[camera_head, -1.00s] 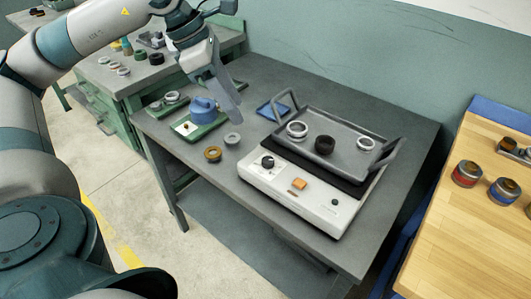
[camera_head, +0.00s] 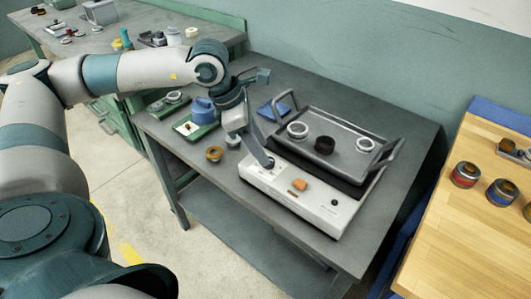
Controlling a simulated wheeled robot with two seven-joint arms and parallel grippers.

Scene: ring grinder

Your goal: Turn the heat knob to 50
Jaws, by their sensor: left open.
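The white hot plate (camera_head: 333,219) stands on the grey table, with a small orange block or switch (camera_head: 299,184) and a small dark button (camera_head: 334,202) on its front panel. My left gripper (camera_head: 268,160) is open and points down at the left end of this panel, at the dark heat knob (camera_head: 270,165). The gripper largely hides the knob, so its setting cannot be read. I cannot tell whether the fingers touch it or are around it. My right gripper is not in view.
A grey tray (camera_head: 344,155) with raised handles sits on the hot plate, holding two pale rings and a dark ring. Left of my gripper are a blue container (camera_head: 203,109), an ochre ring (camera_head: 214,153) and a grey ring. A wooden bench (camera_head: 450,240) with cans stands right.

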